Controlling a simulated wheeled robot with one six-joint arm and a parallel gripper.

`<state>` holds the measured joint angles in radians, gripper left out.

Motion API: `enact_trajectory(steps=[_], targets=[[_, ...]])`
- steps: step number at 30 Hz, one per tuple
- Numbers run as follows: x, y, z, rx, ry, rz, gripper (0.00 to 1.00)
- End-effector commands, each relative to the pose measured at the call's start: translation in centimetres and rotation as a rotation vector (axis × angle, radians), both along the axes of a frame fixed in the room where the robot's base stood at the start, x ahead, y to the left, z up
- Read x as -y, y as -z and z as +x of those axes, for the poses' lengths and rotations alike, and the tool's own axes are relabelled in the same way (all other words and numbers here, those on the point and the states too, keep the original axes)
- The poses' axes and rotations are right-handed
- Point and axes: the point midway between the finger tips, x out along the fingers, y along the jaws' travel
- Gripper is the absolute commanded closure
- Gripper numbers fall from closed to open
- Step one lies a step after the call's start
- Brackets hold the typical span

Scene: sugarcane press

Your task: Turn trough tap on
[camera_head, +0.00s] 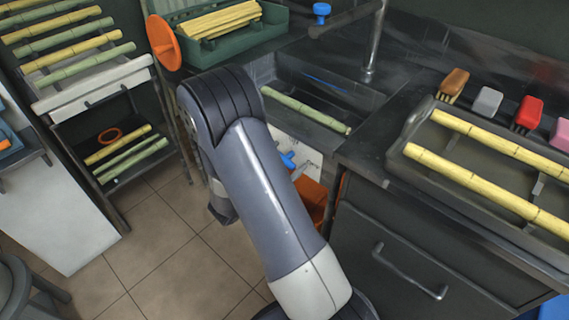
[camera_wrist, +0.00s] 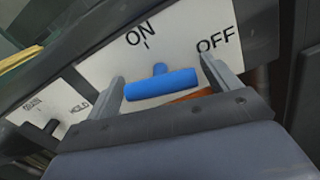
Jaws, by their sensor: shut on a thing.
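The blue trough tap handle (camera_wrist: 162,86) is a short bar on a white panel (camera_wrist: 185,48) lettered ON and OFF. In the wrist view its stem sits below the ON mark, left of the OFF lettering. My gripper (camera_wrist: 161,70) has one finger at each end of the bar and is shut on it. In the head view the blue handle (camera_head: 287,160) shows small on the white panel below the trough (camera_head: 361,97); my arm hides most of my gripper there. A green cane (camera_head: 306,110) lies in the trough.
A second control with DRAIN and HOLD lettering (camera_wrist: 78,106) is at the left in the wrist view. A counter with a cane tray (camera_head: 400,151) and colored brushes stands right. An orange object (camera_head: 312,194) is below the panel. Cane shelves (camera_head: 92,100) stand left; the tiled floor between is clear.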

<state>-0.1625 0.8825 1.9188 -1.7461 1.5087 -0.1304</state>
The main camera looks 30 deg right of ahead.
Motion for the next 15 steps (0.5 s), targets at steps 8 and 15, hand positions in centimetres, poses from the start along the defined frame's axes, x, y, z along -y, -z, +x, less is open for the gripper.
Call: enact_trajectory(steps=[8,15], targets=[[0.0,0.7,-0.07,0.244,0.0,0.089,0.39],[0.02,0.76,-0.11,0.459,-0.001,0.166,0.39]])
